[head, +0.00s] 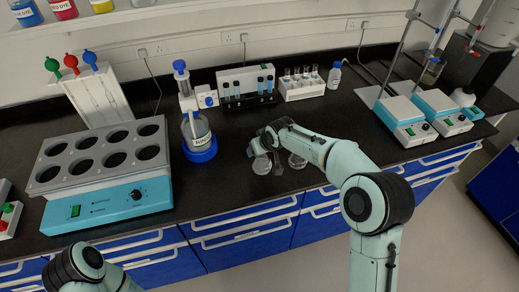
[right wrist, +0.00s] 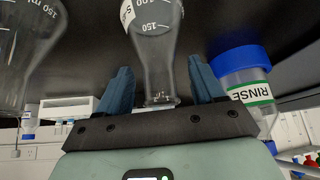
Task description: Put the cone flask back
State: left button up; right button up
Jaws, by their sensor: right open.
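A clear cone flask (head: 262,166) stands on the black bench near its front edge. My right gripper (head: 264,154) is over it, jaws open. In the right wrist view, which is upside down, the flask's neck (right wrist: 158,75) is between the two blue fingers (right wrist: 158,88), with a gap on each side. A second clear flask (head: 297,161) stands to the right, partly hidden by my right arm; it shows at the left of the wrist view (right wrist: 30,45). My left arm shows at the lower left of the head view, but its gripper is out of frame.
A block with several wells (head: 105,205) is further left. Tube racks (head: 300,88) stand behind, and two stirrer plates (head: 405,120) are at the right. The bench right of the flasks is fairly clear.

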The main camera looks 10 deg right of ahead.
pick_arm(q)
jog(key=shift+s+f+b, duration=0.25)
jog(key=shift+f+b, duration=0.05)
jog(key=shift+f, duration=0.05)
pick_arm(e)
jog(key=v, duration=1)
jog(key=shift+s, duration=0.2)
pick_arm(q)
jog(key=shift+s, duration=0.1)
